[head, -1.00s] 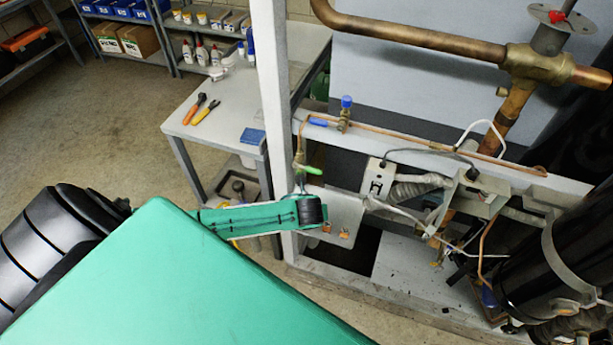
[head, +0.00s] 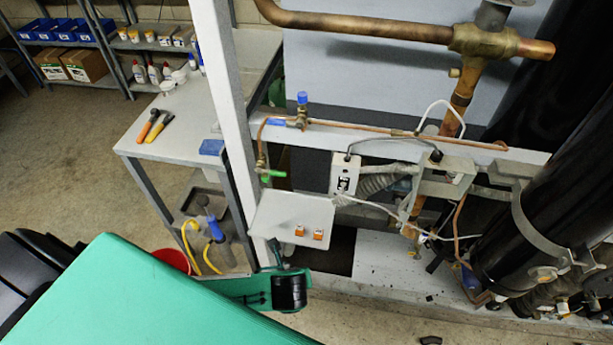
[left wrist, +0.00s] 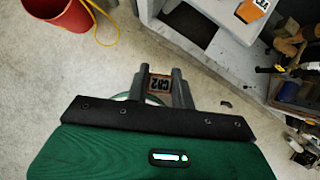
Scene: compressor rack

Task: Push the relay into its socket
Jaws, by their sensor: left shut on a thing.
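My left gripper (left wrist: 159,76) is shut on a small relay marked CR2 (left wrist: 158,85), seen between its two fingers in the left wrist view. In the head view my left wrist is just below the white panel (head: 282,208), and the held relay cannot be made out. Two orange relay-like blocks (head: 309,233) sit on the panel's lower part. One orange block with lettering (left wrist: 253,10) also shows in the left wrist view, up and right of the fingers, apart from the held relay. I cannot make out an empty socket. My right gripper is not in view.
The grey frame post (head: 222,95) stands left of the panel. A red bucket (head: 172,260) and yellow hose stand on the floor.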

